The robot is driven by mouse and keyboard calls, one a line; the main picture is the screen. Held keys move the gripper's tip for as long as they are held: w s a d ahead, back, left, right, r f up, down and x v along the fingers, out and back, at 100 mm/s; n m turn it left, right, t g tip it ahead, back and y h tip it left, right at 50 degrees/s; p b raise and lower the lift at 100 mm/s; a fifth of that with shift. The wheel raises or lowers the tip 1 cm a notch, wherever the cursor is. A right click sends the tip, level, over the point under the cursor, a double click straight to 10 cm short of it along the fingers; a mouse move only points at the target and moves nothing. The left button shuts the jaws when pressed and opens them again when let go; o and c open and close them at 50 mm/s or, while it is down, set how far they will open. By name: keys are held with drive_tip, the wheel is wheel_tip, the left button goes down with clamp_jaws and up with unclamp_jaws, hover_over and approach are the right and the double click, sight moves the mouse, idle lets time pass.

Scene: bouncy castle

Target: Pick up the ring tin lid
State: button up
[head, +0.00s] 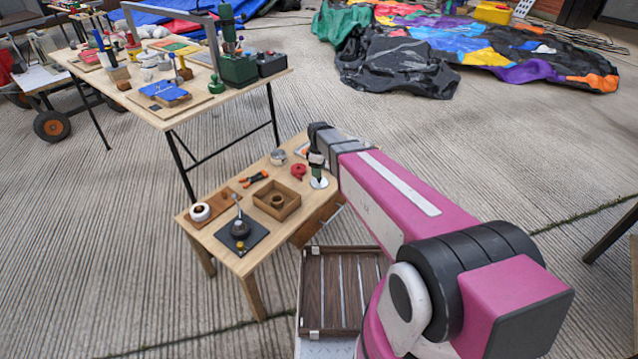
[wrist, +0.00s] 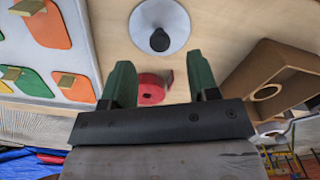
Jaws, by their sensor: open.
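The ring tin lid appears to be the pale grey disc with a black knob (wrist: 160,27), lying on the small wooden table at the top middle of the wrist view. In the head view, its pale edge (head: 319,184) shows just below my gripper (head: 317,168). My gripper (wrist: 161,78) has two green fingers spread apart with nothing held between them. The knob lies beyond the fingertips, roughly in line with the gap. In the head view the fingers hide part of the lid.
A red object (wrist: 151,88) shows between the fingers, farther off. A wooden box (head: 277,200) with a ring inside stands left of the lid in the head view. A board with coloured shapes (wrist: 48,45) lies on the other side. A metal tin (head: 278,157) stands behind.

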sight(319, 180)
drive_tip(key=shift+d+f, duration=0.1)
drive_tip(key=shift+f, duration=2.6)
drive_tip(key=shift+c, duration=0.4)
drive_tip(key=c, duration=0.9)
